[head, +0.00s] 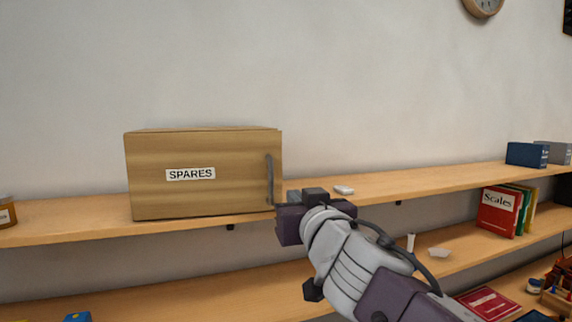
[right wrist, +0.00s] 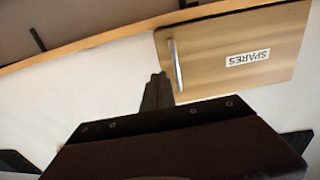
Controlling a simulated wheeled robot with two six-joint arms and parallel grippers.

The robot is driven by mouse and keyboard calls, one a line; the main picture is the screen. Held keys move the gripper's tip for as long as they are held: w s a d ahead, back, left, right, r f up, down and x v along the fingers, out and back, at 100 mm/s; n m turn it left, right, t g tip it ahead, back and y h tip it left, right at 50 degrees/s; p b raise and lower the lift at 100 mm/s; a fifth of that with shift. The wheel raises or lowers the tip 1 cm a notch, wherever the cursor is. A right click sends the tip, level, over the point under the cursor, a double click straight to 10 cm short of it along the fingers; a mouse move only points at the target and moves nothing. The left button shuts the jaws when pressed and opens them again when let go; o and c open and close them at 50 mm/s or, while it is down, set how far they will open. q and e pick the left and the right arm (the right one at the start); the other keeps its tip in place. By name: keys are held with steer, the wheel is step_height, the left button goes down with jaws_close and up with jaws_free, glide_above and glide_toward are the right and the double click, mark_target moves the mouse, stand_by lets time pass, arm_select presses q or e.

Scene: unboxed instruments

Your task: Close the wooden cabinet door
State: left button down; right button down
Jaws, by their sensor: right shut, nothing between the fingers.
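The wooden cabinet (head: 270,129) stands on the upper shelf, left of centre in the head view. Its door (head: 200,198) faces me, with a "SPARES" label and a grey vertical handle (head: 269,178) near its right edge. The door looks flush or nearly so; I cannot tell whether a small gap is left. In the right wrist view the door (right wrist: 280,85) appears upside down. My right gripper (right wrist: 160,78) is shut and empty, its fingertips beside the handle (right wrist: 175,65); contact is unclear. In the head view its fingertips are hidden behind its body. My left gripper is out of view.
A jar (head: 8,212) stands at the far left. Books (head: 498,212) stand on the lower shelf.

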mark_target(281, 183)
steer(key=x, duration=0.2)
steer(key=p+x, duration=0.1)
steer(key=x, duration=0.2)
steer(key=p+x, duration=0.1)
steer(key=x, duration=0.2)
steer(key=shift+w+a, duration=0.1)
steer(key=shift+a, duration=0.2)
steer(key=shift+w+d, duration=0.1)
steer(key=shift+w, duration=0.2)
steer(key=shift+s, duration=0.25)
steer(key=x, duration=0.3)
steer(key=shift+w+p, duration=0.2)
steer(key=shift+p, duration=0.1)
steer(key=shift+w, duration=0.1)
steer(key=shift+s+r, duration=0.2)
steer(key=shift+w+f, duration=0.1)
steer(key=shift+w, duration=0.1)
steer(key=shift+f, duration=0.1)
